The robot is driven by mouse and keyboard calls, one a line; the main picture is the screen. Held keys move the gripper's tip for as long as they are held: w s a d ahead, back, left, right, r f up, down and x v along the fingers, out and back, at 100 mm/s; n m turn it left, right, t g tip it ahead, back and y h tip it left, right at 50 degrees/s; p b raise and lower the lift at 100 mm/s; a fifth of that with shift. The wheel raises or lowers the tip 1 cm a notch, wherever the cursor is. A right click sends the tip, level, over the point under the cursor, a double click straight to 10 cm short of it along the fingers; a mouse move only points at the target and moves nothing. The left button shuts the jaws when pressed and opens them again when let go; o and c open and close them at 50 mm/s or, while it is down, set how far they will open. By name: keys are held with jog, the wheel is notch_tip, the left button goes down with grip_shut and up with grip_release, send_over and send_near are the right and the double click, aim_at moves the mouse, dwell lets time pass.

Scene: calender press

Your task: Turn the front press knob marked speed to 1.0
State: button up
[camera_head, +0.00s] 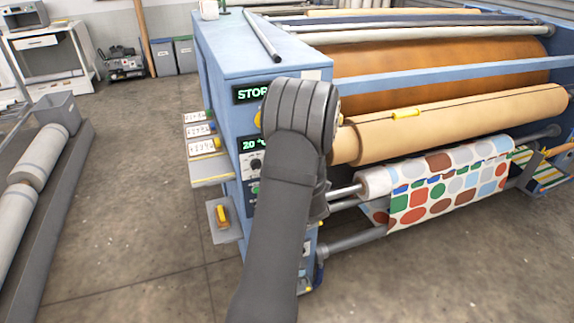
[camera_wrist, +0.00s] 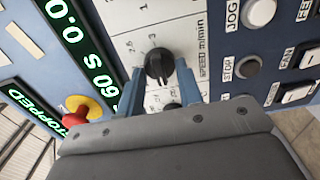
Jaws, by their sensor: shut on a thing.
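In the wrist view, the black speed knob (camera_wrist: 159,66) sits on a white panel strip with printed scale marks and the label "SPEED m/min". My gripper (camera_wrist: 160,69) has one blue finger on each side of this knob and is shut on it. The knob's pointer is too small to read with certainty. A second dark knob (camera_wrist: 172,106) shows partly between the fingers, below the first. A green display (camera_wrist: 75,40) beside the strip shows 0.0. In the head view, my arm hides the gripper and the speed knob.
In the wrist view, a red stop button (camera_wrist: 75,119) on yellow is at left; JOG (camera_wrist: 258,12) and STOP (camera_wrist: 247,67) buttons are at right. In the head view, the blue press (camera_head: 260,52) carries patterned fabric (camera_head: 440,190). Open floor (camera_head: 150,240) lies left of my arm.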

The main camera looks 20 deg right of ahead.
dwell(0.3)
jog(key=o, duration=1)
jog(key=shift+c, duration=0.2)
jog(key=s, duration=1.7)
jog(key=shift+s, duration=0.2)
jog(key=shift+w, duration=0.1)
jog(key=w, duration=1.7)
jog(key=shift+w, duration=0.15)
